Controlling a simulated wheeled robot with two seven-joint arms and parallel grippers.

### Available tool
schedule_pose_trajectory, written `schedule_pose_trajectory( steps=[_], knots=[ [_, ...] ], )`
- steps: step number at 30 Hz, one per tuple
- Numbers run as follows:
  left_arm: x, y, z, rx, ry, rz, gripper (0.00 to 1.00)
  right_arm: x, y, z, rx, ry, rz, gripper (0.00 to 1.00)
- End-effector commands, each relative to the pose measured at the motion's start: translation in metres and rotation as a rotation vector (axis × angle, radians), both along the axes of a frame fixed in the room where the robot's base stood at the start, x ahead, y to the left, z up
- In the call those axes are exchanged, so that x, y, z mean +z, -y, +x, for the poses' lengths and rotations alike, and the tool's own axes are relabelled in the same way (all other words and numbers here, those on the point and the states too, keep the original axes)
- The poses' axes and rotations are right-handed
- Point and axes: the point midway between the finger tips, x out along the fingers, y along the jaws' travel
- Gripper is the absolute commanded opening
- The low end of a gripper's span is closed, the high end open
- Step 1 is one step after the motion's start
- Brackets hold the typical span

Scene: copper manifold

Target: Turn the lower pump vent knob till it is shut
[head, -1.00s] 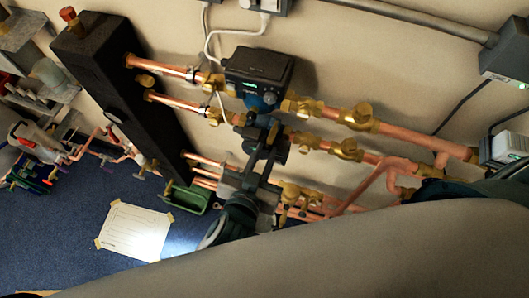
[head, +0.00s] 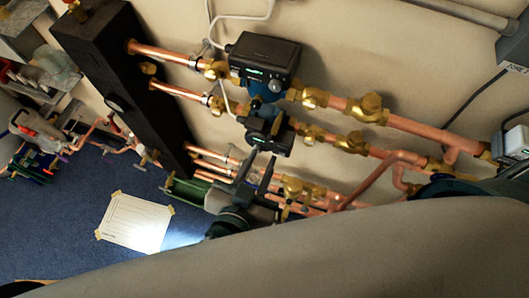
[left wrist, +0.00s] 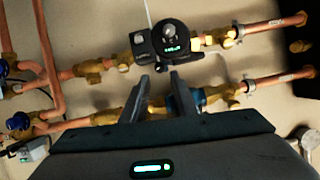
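The lower pump (head: 270,132) is a small dark unit with a lit green display, below the larger upper pump (head: 264,58) in the head view. My left gripper (head: 256,170) is just below the lower pump, its two fingers apart and pointing up towards it. In the left wrist view the fingers (left wrist: 159,88) are open with nothing between them. Beyond them is a round dark pump (left wrist: 172,50), apparently the lower one, with a grey knob (left wrist: 168,31) above its display. The knob looks clear of the fingers. My right gripper is not in view.
Copper pipes (head: 415,125) with brass valves (head: 368,108) run along the wall on both sides of the pumps. A tall black block (head: 125,85) stands at left. A taped paper sheet (head: 135,222) lies on the blue floor. My arm crosses the bottom of the head view.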

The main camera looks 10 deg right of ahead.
Motion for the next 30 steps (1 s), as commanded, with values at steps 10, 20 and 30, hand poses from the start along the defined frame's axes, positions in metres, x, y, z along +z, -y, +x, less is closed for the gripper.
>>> schedule_pose_trajectory(
  steps=[10,20,30],
  knots=[
    [0.006,-0.007,-0.011,0.000,0.000,0.000,0.26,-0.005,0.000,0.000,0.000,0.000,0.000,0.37],
    [-0.008,-0.005,-0.008,-0.001,-0.006,0.015,0.26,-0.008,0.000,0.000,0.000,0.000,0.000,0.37],
    [-0.160,-0.005,0.020,-0.009,-0.110,0.169,0.26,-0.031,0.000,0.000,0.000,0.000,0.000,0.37]
  ],
)
